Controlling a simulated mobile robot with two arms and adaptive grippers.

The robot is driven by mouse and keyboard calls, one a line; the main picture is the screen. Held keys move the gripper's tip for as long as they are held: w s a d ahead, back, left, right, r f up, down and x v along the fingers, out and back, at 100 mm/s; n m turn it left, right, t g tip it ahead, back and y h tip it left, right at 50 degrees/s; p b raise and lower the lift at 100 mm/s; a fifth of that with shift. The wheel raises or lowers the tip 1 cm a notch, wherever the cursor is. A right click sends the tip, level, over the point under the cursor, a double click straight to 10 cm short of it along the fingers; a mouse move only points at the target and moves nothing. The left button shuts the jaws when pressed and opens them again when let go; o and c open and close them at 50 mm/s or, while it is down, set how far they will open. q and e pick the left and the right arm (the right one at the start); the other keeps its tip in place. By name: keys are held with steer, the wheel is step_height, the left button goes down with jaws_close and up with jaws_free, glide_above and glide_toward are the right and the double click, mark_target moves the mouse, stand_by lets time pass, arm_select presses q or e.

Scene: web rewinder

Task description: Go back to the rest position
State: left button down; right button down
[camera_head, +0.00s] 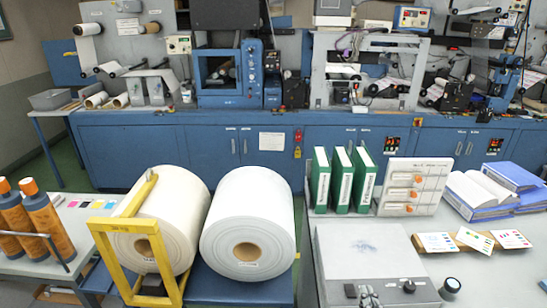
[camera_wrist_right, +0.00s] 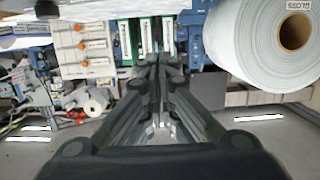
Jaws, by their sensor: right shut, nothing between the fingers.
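My right gripper (camera_wrist_right: 158,62) shows in the right wrist view, its dark fingers together and nothing between them. Its fingertips appear just below the green binders (camera_wrist_right: 140,38) in that picture, apart from a large white roll (camera_wrist_right: 255,45) at the upper right. I cannot make out either gripper clearly in the head view. My left gripper is not in view.
In the head view, two large white rolls stand centrally, the left one (camera_head: 168,205) by a yellow frame (camera_head: 108,225), the right one (camera_head: 247,222) beside it. Green binders (camera_head: 341,180) and a grey device (camera_head: 368,255) are right. Brown bottles (camera_head: 48,222) stand left. A blue rewinder (camera_head: 232,75) is behind.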

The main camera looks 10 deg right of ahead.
steer(key=s+a+f+n+g+y, duration=0.2)
steer(key=s+a+f+g, duration=0.35)
steer(key=s, duration=0.25)
steer(key=s+a+f+n+g+y, duration=0.2)
steer(key=s+a+f+n+g, duration=0.15)
steer(key=s+g, duration=0.35)
step_height(320, 180, down, 29)
steer(key=s+a+b, duration=0.1)
steer(key=s+b, duration=0.2)
steer(key=s+d+f+g+b, duration=0.1)
steer(key=s+d+f+b, duration=0.1)
steer(key=s+f, duration=1.4)
step_height(320, 180, down, 4)
steer(key=shift+s+d+r+g, duration=0.2)
steer(key=shift+s+d+g, duration=0.2)
steer(key=shift+d, duration=0.15)
steer(key=shift+m, duration=0.25)
